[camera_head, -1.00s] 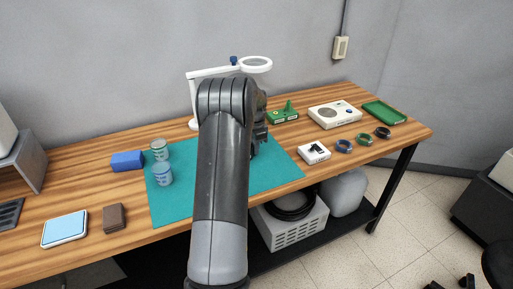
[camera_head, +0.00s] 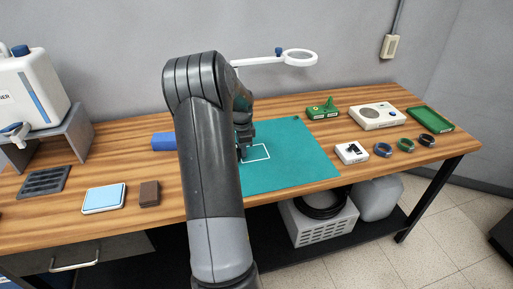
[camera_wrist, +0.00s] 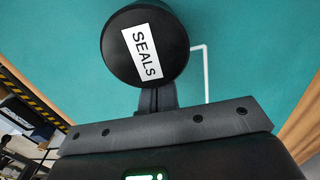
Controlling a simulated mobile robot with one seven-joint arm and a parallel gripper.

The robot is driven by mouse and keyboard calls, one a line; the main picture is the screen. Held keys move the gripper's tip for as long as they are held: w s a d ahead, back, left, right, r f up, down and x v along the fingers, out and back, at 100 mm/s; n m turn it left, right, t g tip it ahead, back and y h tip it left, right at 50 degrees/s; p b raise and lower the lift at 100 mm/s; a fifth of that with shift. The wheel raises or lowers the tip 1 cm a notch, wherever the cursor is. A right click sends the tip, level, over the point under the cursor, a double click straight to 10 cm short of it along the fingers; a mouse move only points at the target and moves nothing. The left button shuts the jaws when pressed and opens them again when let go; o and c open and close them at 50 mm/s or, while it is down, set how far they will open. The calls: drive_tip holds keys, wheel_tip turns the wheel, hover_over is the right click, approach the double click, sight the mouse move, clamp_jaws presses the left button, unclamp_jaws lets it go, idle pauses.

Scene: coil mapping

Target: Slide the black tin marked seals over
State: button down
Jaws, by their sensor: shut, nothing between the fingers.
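The black tin (camera_wrist: 126,64) shows in the wrist view with a white label reading SEALS on its round top. It stands on the teal mat (camera_wrist: 260,50). My gripper (camera_wrist: 157,98) is shut and empty, with its fingers right at the tin's near side; I cannot tell whether they touch it. A white outline is marked on the mat just right of the tin, and it also shows in the head view (camera_head: 268,153).
A ring magnifier (camera_head: 300,57) stands behind the mat. A blue block (camera_head: 164,142) lies left of my arm. A white box (camera_head: 351,153), coloured coils (camera_head: 405,145) and a green tray (camera_head: 430,118) are at the right. The mat's right part is clear.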

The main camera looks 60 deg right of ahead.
drive_tip(key=shift+w+a, duration=0.25)
drive_tip(key=shift+a, duration=0.05)
drive_tip(key=s+d, duration=0.1)
drive_tip(key=s+d+r, duration=0.1)
drive_tip(key=d, duration=0.1)
drive_tip(key=shift+s, duration=0.4)
wheel_tip(320, 180, up, 9)
drive_tip(key=shift+a, duration=0.15)
